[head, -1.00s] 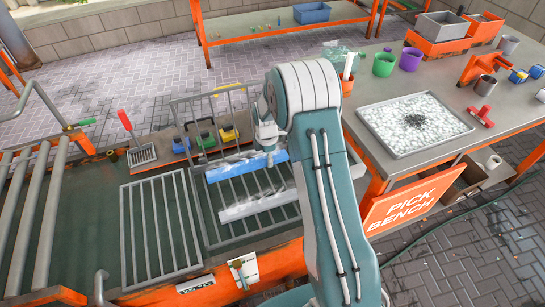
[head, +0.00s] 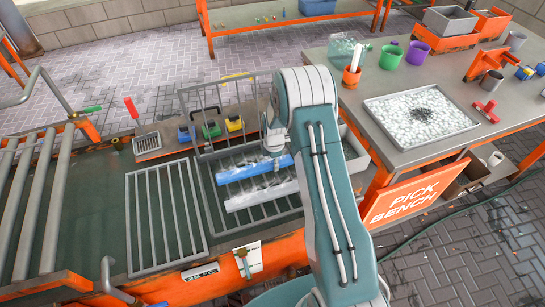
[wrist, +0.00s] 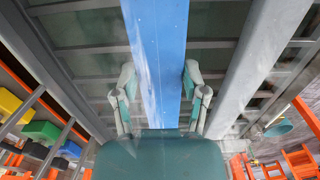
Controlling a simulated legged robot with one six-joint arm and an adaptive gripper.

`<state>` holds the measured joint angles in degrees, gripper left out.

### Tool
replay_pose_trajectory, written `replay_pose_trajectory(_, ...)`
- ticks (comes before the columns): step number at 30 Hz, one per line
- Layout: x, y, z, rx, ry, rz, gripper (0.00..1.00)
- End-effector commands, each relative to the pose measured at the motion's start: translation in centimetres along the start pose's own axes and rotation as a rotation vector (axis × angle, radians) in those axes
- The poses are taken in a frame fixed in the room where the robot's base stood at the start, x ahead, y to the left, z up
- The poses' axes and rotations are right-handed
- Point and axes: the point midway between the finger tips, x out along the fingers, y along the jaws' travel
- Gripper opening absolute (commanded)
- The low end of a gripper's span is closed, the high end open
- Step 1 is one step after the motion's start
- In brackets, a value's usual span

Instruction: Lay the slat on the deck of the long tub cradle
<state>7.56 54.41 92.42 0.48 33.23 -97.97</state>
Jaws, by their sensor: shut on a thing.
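The blue slat (head: 246,171) is long and straight and lies across the cradle's outline in the head view. In the wrist view the slat (wrist: 158,60) runs lengthwise between the two fingers of my gripper (wrist: 160,88), which is shut on it. In the head view my gripper (head: 276,148) is at its right part, partly hidden by my arm. The barred grey cradle (head: 205,208) is under it. A pale grey slat (head: 262,194) lies on the bars at the near side, parallel to the blue one. Whether the blue slat touches the bars I cannot tell.
A flat barred grate (head: 165,215) lies left of the cradle. An upright wire rack (head: 181,112) stands at its far side, with yellow, green and blue blocks (head: 211,130) behind. The pick bench (head: 365,117) with a tray of white pellets (head: 420,108) is at the right.

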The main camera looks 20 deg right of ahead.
Motion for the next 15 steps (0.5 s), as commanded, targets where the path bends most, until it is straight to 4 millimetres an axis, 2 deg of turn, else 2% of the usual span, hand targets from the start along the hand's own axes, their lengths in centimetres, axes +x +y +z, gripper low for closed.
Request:
replay_pose_trajectory(6, 0.91, 0.04, -0.07, 0.001, -0.002, 0.002, 0.0)
replay_pose_trajectory(15, 0.94, 0.04, -0.19, 0.001, -0.003, 0.002, 0.0)
